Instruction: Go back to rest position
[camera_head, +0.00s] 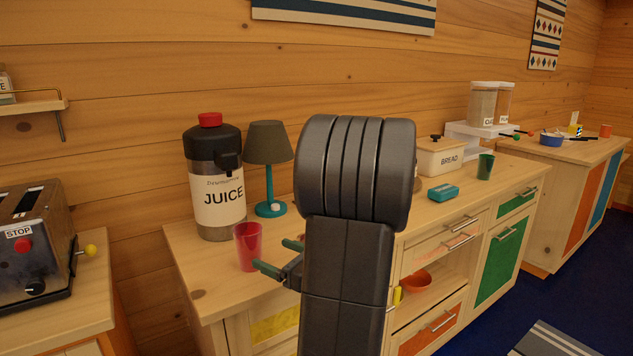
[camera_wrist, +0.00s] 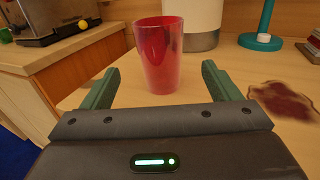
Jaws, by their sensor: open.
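My gripper (camera_head: 274,257) is open, with its two green fingers pointing at a red cup. The red cup (camera_head: 248,246) stands upright on the wooden counter in front of the juice dispenser. In the wrist view the red cup (camera_wrist: 159,54) stands just beyond and between the spread fingertips of my gripper (camera_wrist: 158,84), and nothing is held. My dark arm hides the middle of the counter in the head view.
A juice dispenser (camera_head: 215,180) and a teal lamp (camera_head: 268,165) stand behind the cup. A dark red spill (camera_wrist: 285,100) lies right of the gripper. A toaster (camera_head: 38,245) is at left. A bread box (camera_head: 443,157) and green cup (camera_head: 486,166) stand further right.

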